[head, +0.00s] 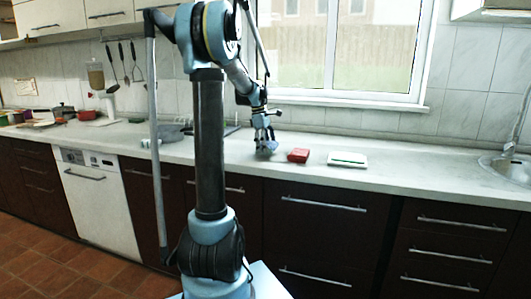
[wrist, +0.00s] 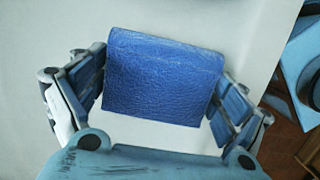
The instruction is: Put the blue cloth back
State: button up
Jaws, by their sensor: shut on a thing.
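The blue cloth (wrist: 163,77) is a folded, wrinkled blue block between the fingers of my gripper (wrist: 160,95) in the wrist view. My gripper is shut on it, with fingers along its left and right sides. In the head view my gripper (head: 266,145) points down at the counter below the window, left of a red folded cloth. Only a small bluish patch of the blue cloth shows there among the fingers. I cannot tell whether the cloth touches the counter.
The red cloth (head: 298,155) lies just right of my gripper. A white tray (head: 334,161) with a green strip lies further right. The counter (head: 430,180) is bare from there to the sink (head: 506,170). Grey items (head: 172,133) stand to the left.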

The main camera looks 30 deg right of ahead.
jog(key=shift+x, duration=1)
jog(key=o, duration=1.5)
jog(key=shift+w+a, duration=0.1)
jog(key=shift+a, duration=0.05)
